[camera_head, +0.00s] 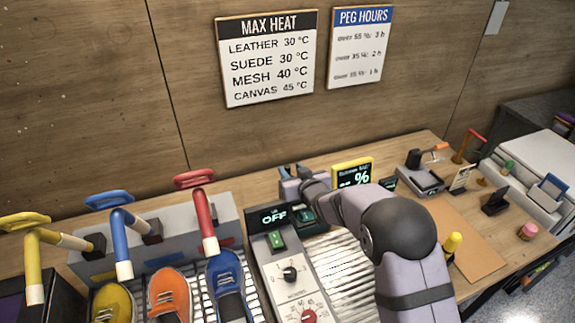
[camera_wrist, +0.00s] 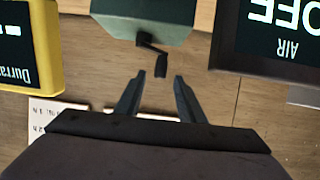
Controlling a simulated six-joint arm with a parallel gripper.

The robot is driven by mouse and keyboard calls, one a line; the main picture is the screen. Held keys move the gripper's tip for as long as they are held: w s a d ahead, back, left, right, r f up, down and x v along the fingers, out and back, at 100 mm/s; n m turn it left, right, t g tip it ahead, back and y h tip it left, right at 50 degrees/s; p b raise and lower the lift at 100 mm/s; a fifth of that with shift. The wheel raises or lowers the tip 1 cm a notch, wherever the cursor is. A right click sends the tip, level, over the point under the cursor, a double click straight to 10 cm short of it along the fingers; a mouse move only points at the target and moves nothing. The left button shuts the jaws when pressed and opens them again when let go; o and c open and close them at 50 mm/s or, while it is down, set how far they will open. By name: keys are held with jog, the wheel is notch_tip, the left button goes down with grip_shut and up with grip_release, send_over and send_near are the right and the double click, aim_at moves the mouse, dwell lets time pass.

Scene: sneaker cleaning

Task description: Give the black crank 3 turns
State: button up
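The black crank (camera_wrist: 152,50) sticks out of a dark green box (camera_wrist: 150,14) in the wrist view, with its handle pointing toward my gripper. In the head view the dark green box (camera_head: 306,217) stands right of the OFF display, and I cannot make out the crank there. My gripper (camera_wrist: 159,77) is open and empty. Its two fingertips are apart, and the crank's handle end shows between and just ahead of them. I cannot tell whether they touch it. In the head view my gripper (camera_head: 289,171) is behind the box, near the wall.
The AIR display reading OFF (camera_head: 268,216) and the yellow-framed display (camera_head: 352,173) flank the green box. Colored sneakers (camera_head: 170,294) stand at the left among colored handles. A control panel (camera_head: 292,285) with knobs is in front. Orange board (camera_head: 460,235) lies at right.

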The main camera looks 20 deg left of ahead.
aim_at(288, 168)
jog(key=shift+p+x, duration=0.7)
jog(key=shift+x, duration=1.5)
jog(key=shift+c, duration=0.6)
grip_shut()
